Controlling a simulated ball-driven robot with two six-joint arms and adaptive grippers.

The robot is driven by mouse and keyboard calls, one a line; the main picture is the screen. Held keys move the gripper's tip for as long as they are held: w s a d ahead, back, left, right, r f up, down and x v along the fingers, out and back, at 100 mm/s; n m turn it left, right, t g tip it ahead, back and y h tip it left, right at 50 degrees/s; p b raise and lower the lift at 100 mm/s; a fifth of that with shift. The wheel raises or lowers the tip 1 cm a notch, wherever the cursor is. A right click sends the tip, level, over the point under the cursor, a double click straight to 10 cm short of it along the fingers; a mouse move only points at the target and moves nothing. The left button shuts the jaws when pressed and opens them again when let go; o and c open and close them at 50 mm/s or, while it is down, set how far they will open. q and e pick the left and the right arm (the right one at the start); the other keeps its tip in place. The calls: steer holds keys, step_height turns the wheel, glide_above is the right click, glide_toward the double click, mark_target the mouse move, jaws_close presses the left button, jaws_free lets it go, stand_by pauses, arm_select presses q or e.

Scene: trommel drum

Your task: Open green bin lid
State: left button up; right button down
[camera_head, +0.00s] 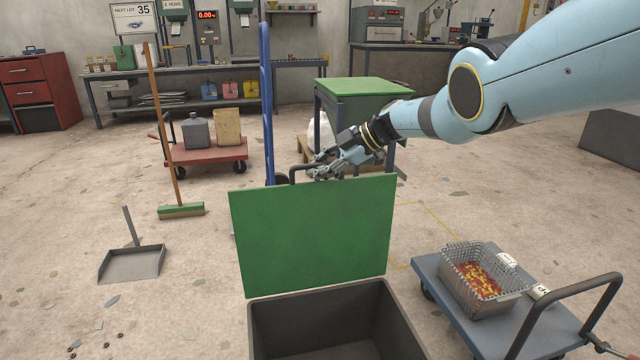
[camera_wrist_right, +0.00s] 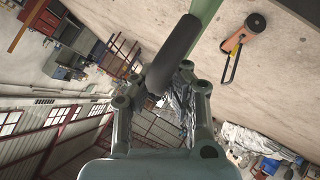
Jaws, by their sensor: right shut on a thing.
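The green bin lid (camera_head: 315,235) stands raised, close to upright, at the back edge of the dark grey bin (camera_head: 400,305). The bin's opening is uncovered at the bottom of the head view. My right gripper (camera_head: 318,170) is at the lid's top edge, shut on the dark lid handle (camera_head: 293,172). In the right wrist view the dark handle bar (camera_wrist_right: 178,50) passes between the fingers of my right gripper (camera_wrist_right: 165,88), with a strip of the green lid (camera_wrist_right: 205,12) above. My left gripper is not in view.
A blue cart (camera_head: 440,290) with a wire basket (camera_head: 462,265) of small red and yellow pieces stands right of the bin. A broom (camera_head: 180,211), dustpan (camera_head: 132,264) and red trolley (camera_head: 205,154) are at left. A green-topped stand (camera_head: 363,86) is behind the arm.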

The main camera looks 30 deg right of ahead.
steer(key=shift+w+d+r, duration=0.15)
steer(key=shift+w+r, duration=0.25)
steer(key=shift+r, duration=0.15)
steer(key=c, duration=1.6)
jaws_free()
steer(key=shift+s, duration=0.1)
steer(key=shift+o, duration=1.1)
steer(key=shift+s, duration=0.1)
steer(key=shift+o, duration=0.2)
steer(key=shift+f, duration=0.2)
steer(key=shift+s, duration=0.1)
steer(key=shift+s+d+r, duration=0.15)
steer(key=shift+s+d, duration=0.05)
steer(key=shift+d, duration=0.2)
steer(key=v, duration=1.1)
steer(key=shift+a, duration=0.2)
steer(key=shift+s+r, duration=0.1)
